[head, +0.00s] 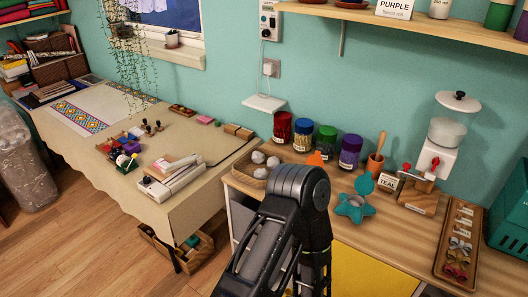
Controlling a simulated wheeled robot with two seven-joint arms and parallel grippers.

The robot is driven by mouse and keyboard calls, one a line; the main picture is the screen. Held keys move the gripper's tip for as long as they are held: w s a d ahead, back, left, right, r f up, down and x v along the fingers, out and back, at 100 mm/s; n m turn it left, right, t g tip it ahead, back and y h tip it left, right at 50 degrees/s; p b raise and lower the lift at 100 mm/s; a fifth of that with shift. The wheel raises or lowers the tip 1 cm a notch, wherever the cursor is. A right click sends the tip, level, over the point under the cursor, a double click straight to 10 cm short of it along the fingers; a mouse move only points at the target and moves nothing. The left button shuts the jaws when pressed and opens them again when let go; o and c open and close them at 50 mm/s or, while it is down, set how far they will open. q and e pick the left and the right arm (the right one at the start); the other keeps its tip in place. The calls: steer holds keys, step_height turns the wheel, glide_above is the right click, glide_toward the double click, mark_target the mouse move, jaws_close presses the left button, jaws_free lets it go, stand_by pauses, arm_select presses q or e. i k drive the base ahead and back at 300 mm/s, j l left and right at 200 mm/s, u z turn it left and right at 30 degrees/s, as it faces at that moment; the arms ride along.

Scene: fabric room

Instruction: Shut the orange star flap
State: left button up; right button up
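An orange pointed piece (316,159) shows just above my black arm (290,225) on the wooden counter. It may be part of the orange star, but my arm hides what lies below it, so I cannot tell how its flap stands. A teal star-shaped container (355,207) sits to the right of my arm, with its teal flap (364,183) raised. Neither of my grippers shows in the head view.
Jars with red, blue, green and purple lids (304,135) stand along the wall. A basket of pale balls (257,165) is left of my arm. A mortar (375,164), TEAL sign (388,182), dispenser (440,145) and wooden tray (442,245) are to the right.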

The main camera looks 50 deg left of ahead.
mark_target(316, 160)
steer(key=u, duration=1.2)
steer(key=i+j+u, duration=0.15)
steer(key=j, duration=0.25)
steer(key=i+j+u, duration=0.1)
steer(key=j, duration=0.3)
steer(key=i+j+u, duration=0.15)
steer(key=i+j, duration=0.2)
steer(key=i+j+u, duration=0.1)
steer(key=j, duration=0.3)
steer(key=i, duration=0.1)
